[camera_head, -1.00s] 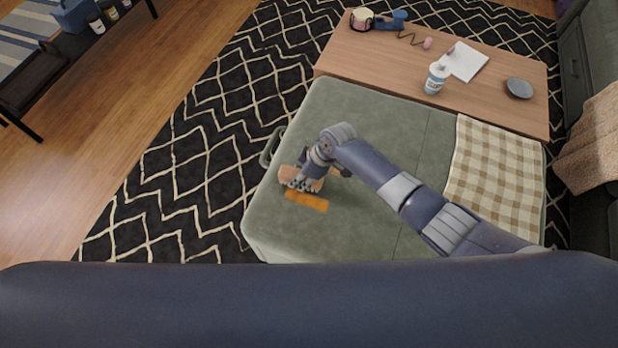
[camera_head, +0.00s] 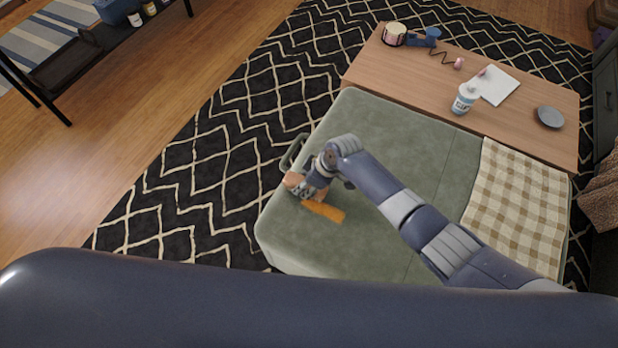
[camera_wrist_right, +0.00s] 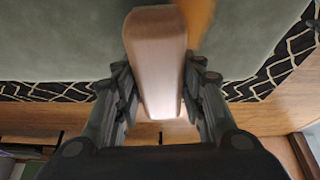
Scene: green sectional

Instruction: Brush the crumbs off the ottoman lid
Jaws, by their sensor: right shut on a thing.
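The ottoman (camera_head: 395,125) has a grey-green padded lid, with a checked cloth (camera_head: 520,205) over its right end. My right gripper (camera_head: 306,190) is low at the lid's left side. It is shut on a brush, whose wooden body (camera_head: 294,180) and orange part (camera_head: 325,211) show on either side of the fingers. In the right wrist view the wooden body (camera_wrist_right: 157,60) sits between both fingers, with a blurred orange part behind it. I cannot tell whether the brush touches the lid. I can make out no crumbs. My left gripper is not in view.
A loop handle (camera_head: 292,153) sticks out from the ottoman's left side. The patterned rug (camera_head: 215,150) is clear on the left.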

